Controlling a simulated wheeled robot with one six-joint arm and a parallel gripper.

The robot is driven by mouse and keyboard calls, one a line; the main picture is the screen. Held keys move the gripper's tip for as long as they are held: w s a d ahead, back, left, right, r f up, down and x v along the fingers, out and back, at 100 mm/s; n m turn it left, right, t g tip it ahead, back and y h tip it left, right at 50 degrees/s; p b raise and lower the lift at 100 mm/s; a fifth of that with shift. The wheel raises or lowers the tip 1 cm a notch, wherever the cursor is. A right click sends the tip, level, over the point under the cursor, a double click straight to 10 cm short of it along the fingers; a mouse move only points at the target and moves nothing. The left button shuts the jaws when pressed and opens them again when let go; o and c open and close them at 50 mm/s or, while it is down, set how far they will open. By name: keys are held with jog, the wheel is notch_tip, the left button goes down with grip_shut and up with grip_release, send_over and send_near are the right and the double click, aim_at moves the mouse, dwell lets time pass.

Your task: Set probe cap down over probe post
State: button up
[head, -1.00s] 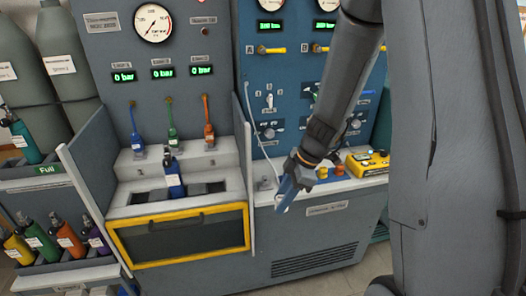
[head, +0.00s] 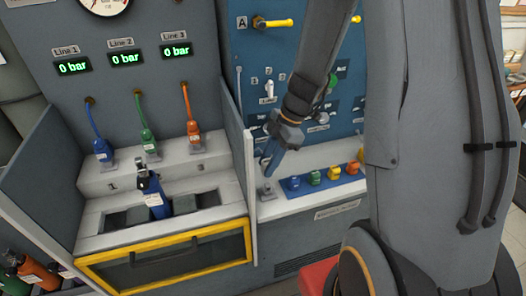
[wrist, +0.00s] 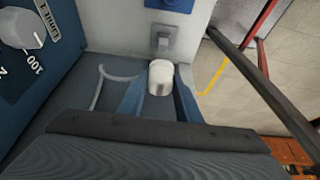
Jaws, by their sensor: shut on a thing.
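The probe cap is a small whitish cylinder (wrist: 160,78) between the two blue fingers of my gripper (wrist: 160,92) in the wrist view. My gripper is shut on it. In the head view my gripper (head: 267,166) points down over the left end of the white ledge, and the cap is barely visible at its tips. What looks like the probe post, a small grey upright on a square base (wrist: 163,40), stands just beyond the cap in the wrist view. It also shows below my fingers in the head view (head: 267,192). The cap appears apart from it.
A blue strip with several coloured knobs (head: 322,178) lies right of the post. A grey divider panel (head: 238,140) stands close on the left. A thin pale cable (wrist: 115,73) curves beside my fingers. A blue bottle (head: 153,197) stands in the left bench's tray.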

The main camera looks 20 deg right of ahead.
jog(key=shift+w, duration=0.1)
jog(key=b, duration=0.2)
send_over(266, 184)
jog(key=shift+d+f, duration=0.15)
jog(key=shift+f, duration=1)
jog(key=shift+d+f, duration=0.1)
jog(key=shift+f, duration=1.05)
jog(key=shift+b, duration=0.95)
jog(key=shift+f+b, duration=1.85)
jog(key=shift+b, duration=0.5)
jog(key=o, duration=1.3)
jog(key=shift+c, duration=0.2)
jog(key=shift+d, duration=0.1)
jog(key=b+v, duration=0.1)
jog(key=v, duration=0.6)
jog(key=shift+r, duration=0.35)
